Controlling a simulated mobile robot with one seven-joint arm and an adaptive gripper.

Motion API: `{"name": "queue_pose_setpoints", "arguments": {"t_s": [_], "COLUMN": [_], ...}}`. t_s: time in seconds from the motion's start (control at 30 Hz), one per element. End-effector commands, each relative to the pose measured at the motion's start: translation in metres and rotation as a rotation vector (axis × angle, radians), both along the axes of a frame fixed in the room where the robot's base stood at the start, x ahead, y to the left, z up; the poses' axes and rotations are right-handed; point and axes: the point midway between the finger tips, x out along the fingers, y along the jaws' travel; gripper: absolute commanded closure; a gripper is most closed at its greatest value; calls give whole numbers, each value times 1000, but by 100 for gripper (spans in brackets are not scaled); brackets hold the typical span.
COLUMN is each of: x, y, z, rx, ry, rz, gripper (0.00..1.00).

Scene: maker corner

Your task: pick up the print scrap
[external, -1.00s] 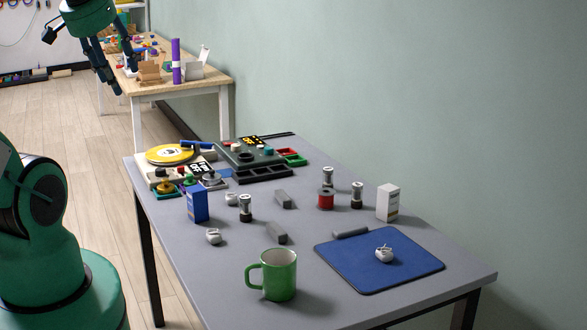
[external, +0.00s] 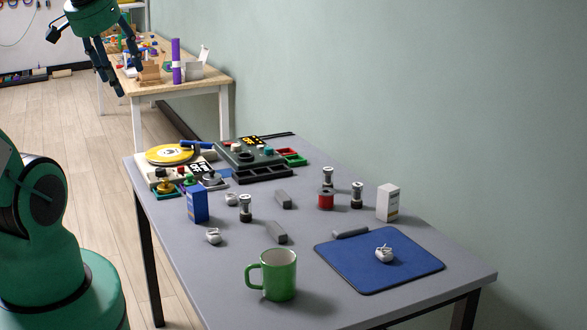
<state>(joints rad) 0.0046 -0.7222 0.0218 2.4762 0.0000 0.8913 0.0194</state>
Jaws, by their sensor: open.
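A green mug (external: 277,276) stands at the front. Trays and a yellow disc (external: 170,154) crowd the far end. A wooden table (external: 165,88) stands behind.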

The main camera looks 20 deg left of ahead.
Motion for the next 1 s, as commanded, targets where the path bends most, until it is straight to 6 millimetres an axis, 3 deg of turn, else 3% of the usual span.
{"name": "queue_pose_setpoints", "arguments": {"t_s": [0.27, 0.47, 0.77, 1.0], "x": [49, 95, 158, 199], "y": [-7, -16, -31, -44], "z": [-19, -48, -109, -174], "rx": [34, 65, 103, 128], "ry": [76, 143, 242, 319], "rz": [-91, -182, -321, -434], "gripper": [42, 42, 42, 42]}}
